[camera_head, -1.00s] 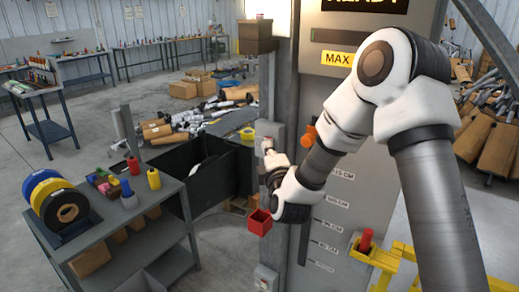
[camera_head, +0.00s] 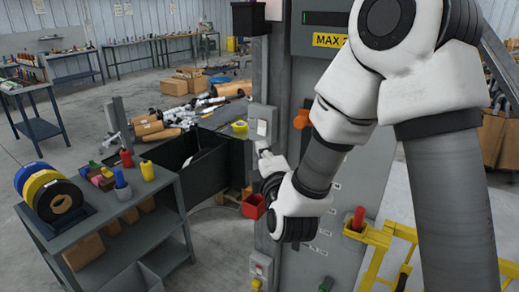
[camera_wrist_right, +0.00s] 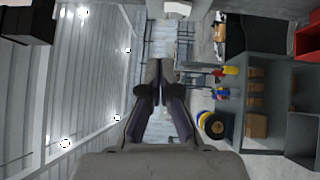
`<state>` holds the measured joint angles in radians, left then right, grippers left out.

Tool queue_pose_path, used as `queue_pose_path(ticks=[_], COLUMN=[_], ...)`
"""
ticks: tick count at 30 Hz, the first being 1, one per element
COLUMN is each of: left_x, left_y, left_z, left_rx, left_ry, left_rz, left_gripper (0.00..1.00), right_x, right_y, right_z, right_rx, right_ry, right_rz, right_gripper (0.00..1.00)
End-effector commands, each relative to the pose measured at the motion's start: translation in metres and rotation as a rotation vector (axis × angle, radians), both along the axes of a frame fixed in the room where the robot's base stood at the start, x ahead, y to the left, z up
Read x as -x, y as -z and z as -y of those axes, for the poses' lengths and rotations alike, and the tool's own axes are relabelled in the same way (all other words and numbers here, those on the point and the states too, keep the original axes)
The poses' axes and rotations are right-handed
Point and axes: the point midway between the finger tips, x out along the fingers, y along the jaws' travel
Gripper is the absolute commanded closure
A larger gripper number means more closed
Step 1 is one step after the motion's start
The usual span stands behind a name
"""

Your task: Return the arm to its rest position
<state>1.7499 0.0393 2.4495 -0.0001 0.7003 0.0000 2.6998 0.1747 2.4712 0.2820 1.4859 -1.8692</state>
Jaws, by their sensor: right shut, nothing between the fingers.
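My right arm comes in from the right in the head view and reaches down across the tall grey machine (camera_head: 340,150). My right gripper (camera_head: 264,152) is at the end of it, close to a grey switch box (camera_head: 262,122) on the machine's post; I cannot tell whether they touch. In the right wrist view the gripper (camera_wrist_right: 160,68) has its fingers together with nothing between them. My left gripper is not in view.
A grey shelf cart (camera_head: 125,215) with tape rolls (camera_head: 58,200) stands at left. Yellow railing (camera_head: 372,238) with a red-handled item is at lower right. Mufflers (camera_head: 190,112) lie behind; open floor is at far left.

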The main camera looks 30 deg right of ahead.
Motion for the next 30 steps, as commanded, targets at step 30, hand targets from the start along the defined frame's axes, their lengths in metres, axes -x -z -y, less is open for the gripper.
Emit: queue_pose_path(ticks=[30], left_x=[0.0], left_y=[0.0], left_z=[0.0], left_rx=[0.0], left_ry=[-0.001], left_rz=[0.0], left_gripper=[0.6], right_x=[0.071], right_y=[0.319], right_z=[-0.038], right_rx=[-0.189], right_ry=[-0.086], right_rz=[-0.701], right_gripper=[1.0])
